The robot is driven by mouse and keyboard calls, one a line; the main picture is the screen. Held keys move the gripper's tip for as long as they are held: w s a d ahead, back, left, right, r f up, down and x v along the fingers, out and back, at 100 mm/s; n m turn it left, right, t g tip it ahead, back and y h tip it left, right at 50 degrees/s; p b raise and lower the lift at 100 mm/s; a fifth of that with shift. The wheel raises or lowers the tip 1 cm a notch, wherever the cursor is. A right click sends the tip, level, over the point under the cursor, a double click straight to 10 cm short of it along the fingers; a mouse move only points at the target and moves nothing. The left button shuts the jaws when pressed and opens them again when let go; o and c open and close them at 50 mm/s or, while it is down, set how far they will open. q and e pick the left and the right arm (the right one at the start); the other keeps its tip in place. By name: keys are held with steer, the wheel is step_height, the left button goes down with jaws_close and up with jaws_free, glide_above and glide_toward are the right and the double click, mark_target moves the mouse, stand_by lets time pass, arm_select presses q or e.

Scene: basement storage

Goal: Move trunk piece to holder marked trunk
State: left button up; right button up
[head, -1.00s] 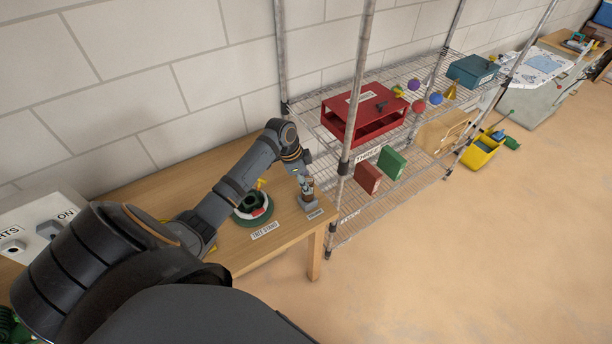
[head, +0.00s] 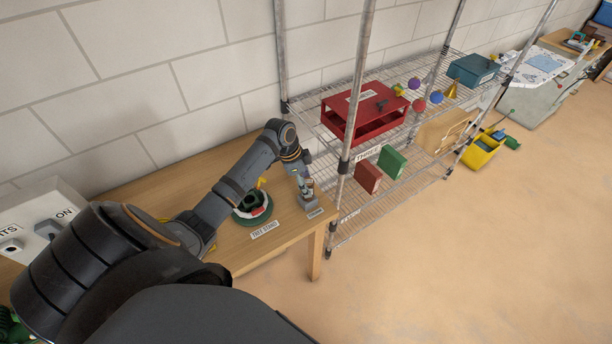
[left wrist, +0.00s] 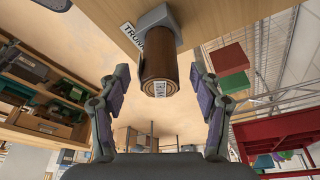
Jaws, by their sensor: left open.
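The trunk piece (left wrist: 160,58) is a brown cylinder with a pale end face and a small label. It sits in a grey holder (left wrist: 155,17) beside a label reading TRUNK in the left wrist view. In the head view the trunk piece (head: 309,186) stands upright in the holder (head: 310,203) at the table's right end. My left gripper (left wrist: 158,80) is open, its fingers apart on either side of the trunk piece with visible gaps. In the head view the left gripper (head: 300,172) is right beside the piece. My right gripper is not in view.
A green round tree stand (head: 253,210) sits on the wooden table (head: 225,160) left of the holder. A wire shelf (head: 345,110) with a red box (head: 365,112) stands close to the right. A switch box (head: 45,225) is at the left. The floor in front is clear.

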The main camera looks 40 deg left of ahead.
arm_select(q)
steer(key=v, duration=1.1)
steer(key=shift+r, duration=0.3)
steer(key=shift+s, duration=0.1)
